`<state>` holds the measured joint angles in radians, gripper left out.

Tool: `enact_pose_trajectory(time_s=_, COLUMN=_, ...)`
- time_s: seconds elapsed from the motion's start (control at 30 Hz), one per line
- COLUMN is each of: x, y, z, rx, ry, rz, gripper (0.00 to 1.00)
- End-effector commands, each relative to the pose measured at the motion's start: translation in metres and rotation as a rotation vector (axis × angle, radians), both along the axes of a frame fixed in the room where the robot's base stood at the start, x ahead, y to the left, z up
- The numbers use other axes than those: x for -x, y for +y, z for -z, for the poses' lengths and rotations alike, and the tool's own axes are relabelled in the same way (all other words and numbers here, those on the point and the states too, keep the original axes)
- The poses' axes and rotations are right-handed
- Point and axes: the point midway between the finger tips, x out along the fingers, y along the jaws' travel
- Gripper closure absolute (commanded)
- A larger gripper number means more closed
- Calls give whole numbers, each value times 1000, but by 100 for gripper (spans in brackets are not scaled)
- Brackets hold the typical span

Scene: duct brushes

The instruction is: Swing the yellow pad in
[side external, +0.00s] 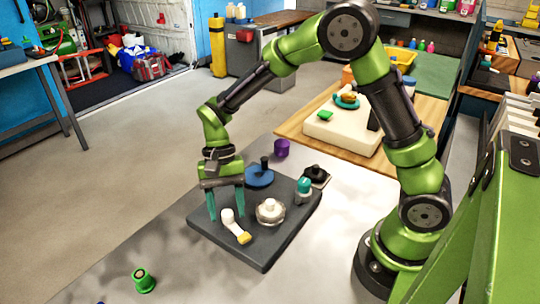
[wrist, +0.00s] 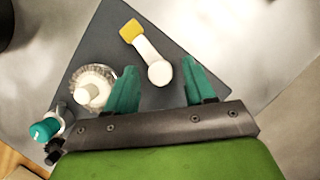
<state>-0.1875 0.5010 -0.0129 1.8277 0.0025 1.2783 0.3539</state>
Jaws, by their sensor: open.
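The yellow pad (side external: 244,238) is at the end of a short white arm (side external: 237,228) with a round white knob at its other end. They are on a dark grey board (side external: 260,252), near its front left. The pad (wrist: 131,30) also shows in the wrist view, at the upper left, pointing away from the round clear-and-white brush. My gripper (side external: 226,208) points down over the board with its teal fingers apart. In the wrist view the white knob (wrist: 160,73) appears between the fingertips (wrist: 160,78), with a gap on both sides. Whether the fingertips reach the knob's height is unclear.
On the board, a clear-and-white round brush (side external: 270,211) stands close right of the white arm. A blue disc with a dark post (side external: 260,177), a teal-topped piece (side external: 303,190) and a black piece (side external: 316,175) are behind. A purple cup (side external: 281,147) and green cup (side external: 143,280) stand off the board.

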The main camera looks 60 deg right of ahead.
Motion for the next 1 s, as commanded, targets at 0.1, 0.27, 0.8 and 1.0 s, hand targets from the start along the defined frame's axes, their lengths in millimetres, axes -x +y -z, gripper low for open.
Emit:
enact_pose_trajectory(time_s=0.1, x=1, y=1, z=1, rx=-1, ry=1, rz=0, gripper=46)
enact_pose_trajectory(time_s=0.27, x=1, y=0, z=1, rx=-1, ry=1, rz=0, gripper=48)
enact_pose_trajectory(time_s=0.8, x=0, y=0, z=0, rx=0, ry=0, rz=0, gripper=100)
enact_pose_trajectory(time_s=1.0, x=0, y=0, z=0, rx=0, ry=0, rz=-17, gripper=100)
